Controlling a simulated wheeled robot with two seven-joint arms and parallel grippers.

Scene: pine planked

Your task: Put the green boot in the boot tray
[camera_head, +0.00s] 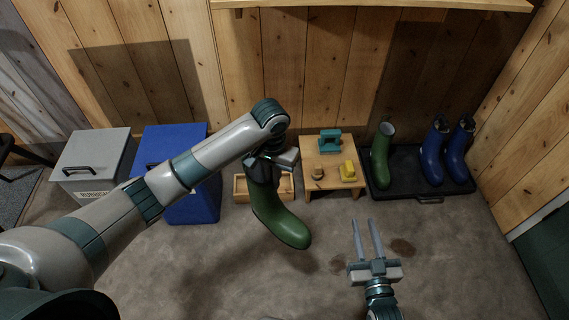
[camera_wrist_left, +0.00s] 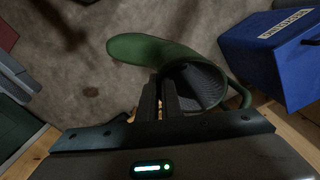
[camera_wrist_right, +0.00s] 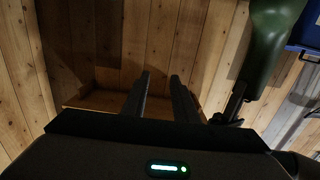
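A green boot (camera_head: 278,215) hangs from my left gripper (camera_head: 270,160), toe tilted down to the right, above the floor. In the left wrist view the fingers are shut on the rim of the boot's shaft (camera_wrist_left: 150,48), with its dark opening (camera_wrist_left: 200,85) facing the camera. The black boot tray (camera_head: 402,196) lies on the floor at the right, against the wall. Another green boot (camera_head: 381,160) stands upright at its left end. Two blue boots (camera_head: 432,155) (camera_head: 458,155) stand at its right. My right gripper (camera_head: 364,223) is open and empty, in front of the tray.
A low wooden stand (camera_head: 318,184) with a teal item (camera_head: 330,142), a yellow item (camera_head: 348,171) and a small brown item (camera_head: 317,173) stands left of the tray. A wooden box (camera_head: 242,192), a blue bin (camera_head: 190,208) and a grey bin (camera_head: 92,160) are further left. A shelf (camera_head: 380,3) juts out above.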

